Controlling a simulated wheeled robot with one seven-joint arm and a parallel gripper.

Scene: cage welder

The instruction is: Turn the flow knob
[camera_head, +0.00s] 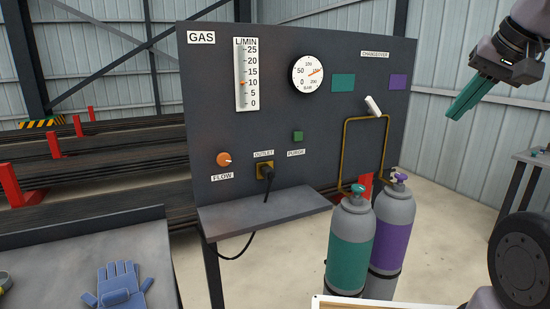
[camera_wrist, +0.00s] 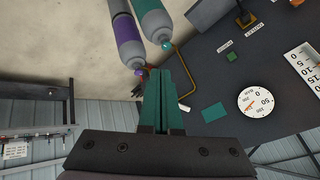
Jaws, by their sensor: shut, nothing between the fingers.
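The flow knob is a small round orange knob (camera_head: 224,159) low on the left of the dark grey gas panel (camera_head: 210,100), above the FLOW label. My gripper (camera_head: 452,116) has green fingers and is at the upper right in the head view, right of the panel and far from the knob. In the wrist view my gripper (camera_wrist: 162,78) is shut and empty, pointing past the panel's changeover side. The knob is not visible in the wrist view.
Teal (camera_head: 351,240) and purple (camera_head: 391,235) gas cylinders stand before the panel's right side. A shelf (camera_head: 265,209) juts out below the knob. A black cable hangs from the outlet (camera_head: 265,170). A bench with blue gloves (camera_head: 118,287) is at lower left.

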